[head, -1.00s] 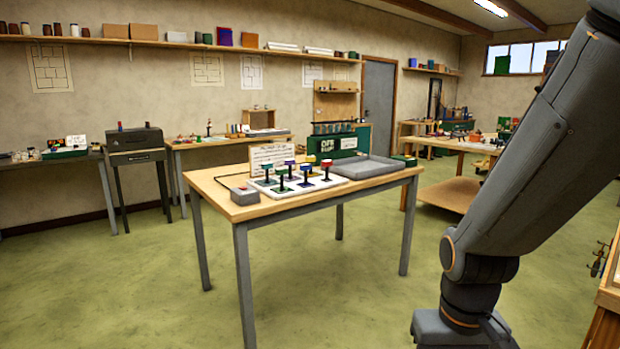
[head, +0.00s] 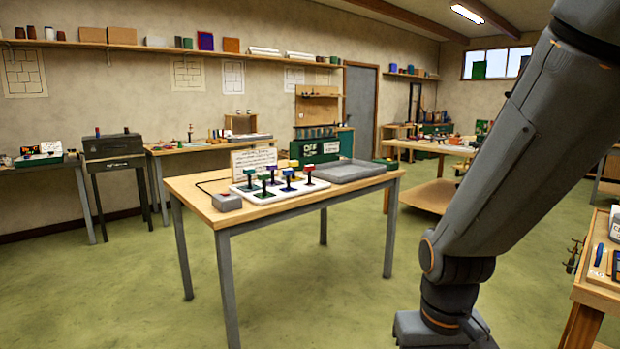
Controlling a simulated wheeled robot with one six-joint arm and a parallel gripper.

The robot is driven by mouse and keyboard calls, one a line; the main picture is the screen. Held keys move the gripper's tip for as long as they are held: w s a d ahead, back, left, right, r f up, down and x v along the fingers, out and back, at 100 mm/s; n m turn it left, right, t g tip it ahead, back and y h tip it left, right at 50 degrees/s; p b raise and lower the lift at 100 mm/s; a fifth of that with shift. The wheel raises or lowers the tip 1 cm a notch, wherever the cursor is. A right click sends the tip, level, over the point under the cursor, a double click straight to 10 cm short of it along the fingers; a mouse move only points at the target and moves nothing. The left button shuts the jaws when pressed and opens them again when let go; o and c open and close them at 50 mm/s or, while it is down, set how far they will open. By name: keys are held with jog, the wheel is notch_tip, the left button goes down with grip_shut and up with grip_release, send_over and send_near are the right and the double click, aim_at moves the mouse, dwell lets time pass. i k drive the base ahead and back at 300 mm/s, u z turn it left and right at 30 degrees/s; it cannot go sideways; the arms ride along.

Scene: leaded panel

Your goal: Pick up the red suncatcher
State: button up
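A small red-topped piece (head: 309,171) stands upright on a dark stem at the right end of a white board on the wooden table. I cannot tell from here whether it is the red suncatcher. Several similar pieces stand beside it, among them a blue one (head: 288,175), a purple one (head: 271,169) and a green one (head: 263,179). The white board (head: 258,200) has coloured patches under them. My arm crosses the right side of the head view, away from the table. My gripper is outside the frame.
The wooden table (head: 330,194) also holds a grey box (head: 227,202), a sign card (head: 252,158) and a shallow grey tray (head: 347,171). Green floor (head: 300,305) lies open around it. A workbench (head: 596,290) stands at the right edge. Other benches line the back wall.

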aim_at(308, 168)
jog(key=u, duration=0.55)
jog(key=i, duration=1.3)
jog(key=u, duration=0.3)
jog(key=i, duration=1.2)
jog(key=z, duration=0.45)
